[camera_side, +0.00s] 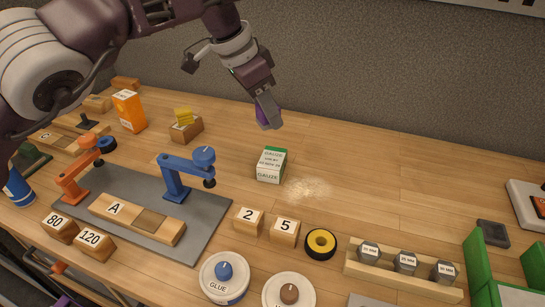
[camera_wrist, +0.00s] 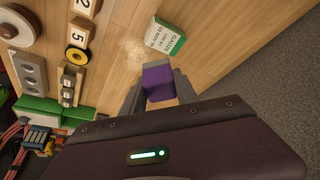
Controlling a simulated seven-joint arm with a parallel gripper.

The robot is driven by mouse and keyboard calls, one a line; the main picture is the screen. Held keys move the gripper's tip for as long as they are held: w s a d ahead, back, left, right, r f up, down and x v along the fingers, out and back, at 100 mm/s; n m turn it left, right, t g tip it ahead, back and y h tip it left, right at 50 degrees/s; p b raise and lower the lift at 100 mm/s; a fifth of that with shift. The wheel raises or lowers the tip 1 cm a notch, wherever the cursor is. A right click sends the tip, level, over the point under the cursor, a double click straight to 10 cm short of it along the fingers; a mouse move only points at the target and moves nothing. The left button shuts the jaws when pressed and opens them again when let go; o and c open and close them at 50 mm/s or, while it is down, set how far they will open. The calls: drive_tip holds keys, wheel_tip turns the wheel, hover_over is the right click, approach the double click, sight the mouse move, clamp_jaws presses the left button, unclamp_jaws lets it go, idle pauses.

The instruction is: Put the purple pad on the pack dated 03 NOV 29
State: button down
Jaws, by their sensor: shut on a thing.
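My gripper (camera_side: 268,119) is shut on the purple pad and holds it in the air above the table. In the side view only a sliver of the purple pad (camera_side: 260,114) shows beside the fingers. In the wrist view the pad (camera_wrist: 158,83) sits between the two fingers. A white and green gauze pack (camera_side: 271,166) stands on the table below the gripper, apart from the pad. It also shows in the wrist view (camera_wrist: 164,38), beyond the fingertips. Its printed date is too small to read surely.
Blocks 2 (camera_side: 248,221) and 5 (camera_side: 285,231) and a yellow-centred black roll (camera_side: 320,243) lie in front of the pack. A blue clamp (camera_side: 181,172) stands on a grey plate to the left. A pale powdery patch (camera_side: 307,188) lies right of the pack. The table behind is clear.

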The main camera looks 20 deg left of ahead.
sight(274, 164)
wheel_tip(274, 164, down, 11)
drive_tip(key=shift+f, duration=0.1)
idle(0.3)
drive_tip(key=c, duration=0.9)
unclamp_jaws()
drive_tip(key=shift+f, duration=0.1)
drive_tip(key=v, duration=1.2)
drive_tip(key=shift+r, duration=0.2)
